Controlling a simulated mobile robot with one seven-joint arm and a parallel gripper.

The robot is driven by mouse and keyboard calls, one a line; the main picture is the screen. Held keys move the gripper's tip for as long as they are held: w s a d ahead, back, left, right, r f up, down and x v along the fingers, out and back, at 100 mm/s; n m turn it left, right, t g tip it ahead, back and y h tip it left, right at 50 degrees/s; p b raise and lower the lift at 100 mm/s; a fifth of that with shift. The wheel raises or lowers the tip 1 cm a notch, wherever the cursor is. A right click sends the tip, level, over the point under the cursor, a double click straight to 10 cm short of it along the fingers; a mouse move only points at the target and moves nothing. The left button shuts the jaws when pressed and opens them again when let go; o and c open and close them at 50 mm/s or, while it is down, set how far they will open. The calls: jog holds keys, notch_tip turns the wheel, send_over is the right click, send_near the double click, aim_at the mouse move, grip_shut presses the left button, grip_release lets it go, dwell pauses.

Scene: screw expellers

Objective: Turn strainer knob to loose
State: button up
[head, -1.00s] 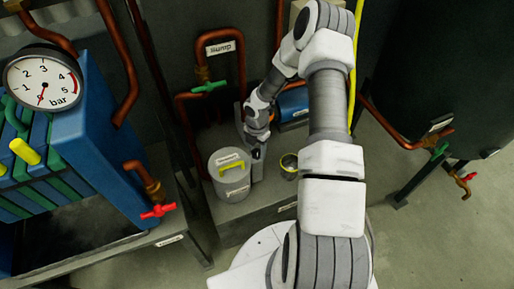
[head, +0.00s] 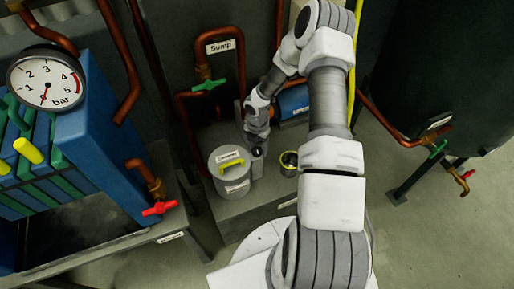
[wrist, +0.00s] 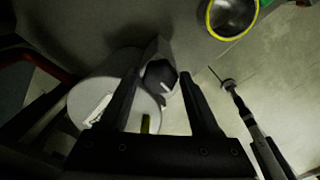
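The strainer is a grey lidded cylinder (head: 238,186) with a yellow handle and labels, standing on a low plinth. In the wrist view its pale round lid (wrist: 135,98) is partly behind my left finger. Beside it is a grey post with a dark round knob (wrist: 158,77) on top, bearing a light pointer mark. My gripper (wrist: 160,80) is open, pointing down, with one finger on each side of the knob. I cannot tell whether the fingers touch it.
A yellow-rimmed cup (head: 289,161) stands right of the post. Behind are copper pipes with a green valve handle (head: 209,84), a "Sump" label and a blue motor-like body (head: 293,101). A blue press with a gauge (head: 46,82) and red valve (head: 160,208) is left.

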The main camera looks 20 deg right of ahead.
notch_tip(320, 180, up, 17)
jog(key=p, duration=0.4)
jog(key=shift+r, duration=0.2)
jog(key=o, duration=0.3)
jog(key=m+b, duration=1.2)
send_near(257, 150)
notch_tip(257, 150, down, 9)
jog(key=shift+d, duration=0.1)
